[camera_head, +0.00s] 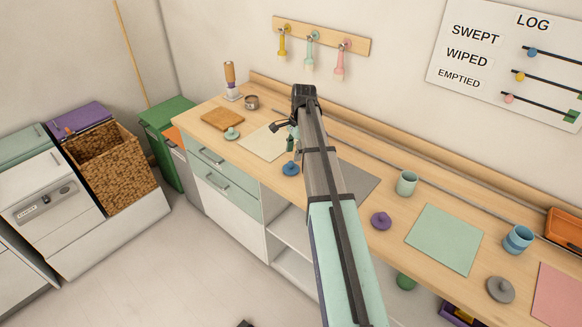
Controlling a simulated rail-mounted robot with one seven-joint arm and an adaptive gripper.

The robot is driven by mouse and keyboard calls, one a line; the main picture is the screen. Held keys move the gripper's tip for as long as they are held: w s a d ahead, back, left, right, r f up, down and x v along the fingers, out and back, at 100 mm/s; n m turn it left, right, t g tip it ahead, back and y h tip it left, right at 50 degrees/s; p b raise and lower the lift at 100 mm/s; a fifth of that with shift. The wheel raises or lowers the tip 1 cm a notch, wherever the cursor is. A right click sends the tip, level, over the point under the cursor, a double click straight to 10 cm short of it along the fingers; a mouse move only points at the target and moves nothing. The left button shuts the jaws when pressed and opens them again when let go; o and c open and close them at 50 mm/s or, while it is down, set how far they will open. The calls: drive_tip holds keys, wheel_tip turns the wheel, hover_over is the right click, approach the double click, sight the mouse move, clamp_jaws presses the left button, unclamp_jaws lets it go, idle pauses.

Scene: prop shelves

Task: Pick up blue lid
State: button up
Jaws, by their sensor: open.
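The blue lid (290,169), a small round disc with a knob, lies on the wooden counter near its front edge, just left of my arm. My gripper (291,147) is open, pointing down over the counter a little behind the lid in the picture. My arm and wrist hide most of the gripper, so its fingertips show poorly. I see nothing held in it. I cannot tell its exact height above the counter.
A cream mat (262,143), green lid (232,133) and wooden board (222,118) lie to the left. A grey mat (358,181), purple lid (381,221), green cup (407,183) and blue cup (518,239) are to the right. A wall rack (322,36) hangs behind.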

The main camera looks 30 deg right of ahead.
sight(291, 162)
drive_tip(key=shift+w+a+f+p, duration=0.15)
drive_tip(key=shift+f+p, duration=0.25)
drive_tip(key=shift+f, duration=0.5)
drive_tip(key=shift+s+a+f+p, duration=0.15)
drive_tip(key=shift+f+p, duration=0.3)
drive_tip(key=shift+f, duration=0.5)
drive_tip(key=shift+w+a+f+p, duration=0.1)
drive_tip(key=shift+a+f+p, duration=0.25)
drive_tip(key=shift+f, duration=0.55)
drive_tip(key=shift+d, duration=0.1)
clamp_jaws()
